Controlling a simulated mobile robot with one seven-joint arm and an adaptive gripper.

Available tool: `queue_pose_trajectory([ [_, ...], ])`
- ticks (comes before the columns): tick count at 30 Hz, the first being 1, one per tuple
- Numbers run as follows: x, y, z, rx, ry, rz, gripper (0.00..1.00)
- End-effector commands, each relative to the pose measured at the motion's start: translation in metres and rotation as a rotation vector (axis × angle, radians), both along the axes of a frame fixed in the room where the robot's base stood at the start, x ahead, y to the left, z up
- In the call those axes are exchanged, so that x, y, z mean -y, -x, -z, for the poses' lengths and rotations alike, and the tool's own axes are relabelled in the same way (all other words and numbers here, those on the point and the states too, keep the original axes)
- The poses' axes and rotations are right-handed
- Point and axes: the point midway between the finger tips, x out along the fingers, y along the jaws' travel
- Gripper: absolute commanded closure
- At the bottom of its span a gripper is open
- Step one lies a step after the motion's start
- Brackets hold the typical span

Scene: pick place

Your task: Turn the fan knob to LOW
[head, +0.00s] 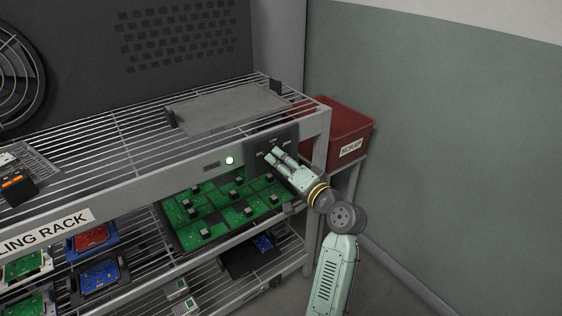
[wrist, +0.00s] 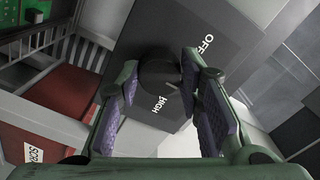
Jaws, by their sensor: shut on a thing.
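The fan knob is a round black knob (wrist: 158,75) on a dark control panel (head: 262,158) at the front right corner of the rack's top shelf. In the wrist view the panel shows the words OFF and HIGH beside the knob; the LOW label cannot be read. My gripper (wrist: 162,90) has its purple-padded fingers on both sides of the knob and is shut on it. In the head view my gripper (head: 270,155) reaches the panel from the right and hides the knob. The knob's pointer setting cannot be told.
A red SCRAP bin (head: 345,128) stands right of the rack, close to my arm. A grey tray (head: 225,108) lies on the top shelf. Green circuit boards (head: 225,208) lie on the shelf below.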

Motion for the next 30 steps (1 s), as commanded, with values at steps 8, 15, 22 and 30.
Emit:
queue_pose_trajectory([
  [8,-0.0002,0.0002,-0.0001,0.001,-0.001,0.0,0.95],
  [15,-0.0001,0.0,-0.0002,0.001,0.0,0.0,0.52],
  [22,0.0,-0.0001,-0.0001,0.001,0.001,0.0,0.46],
  [30,0.0061,0.007,0.0,0.001,0.001,0.002,0.46],
])
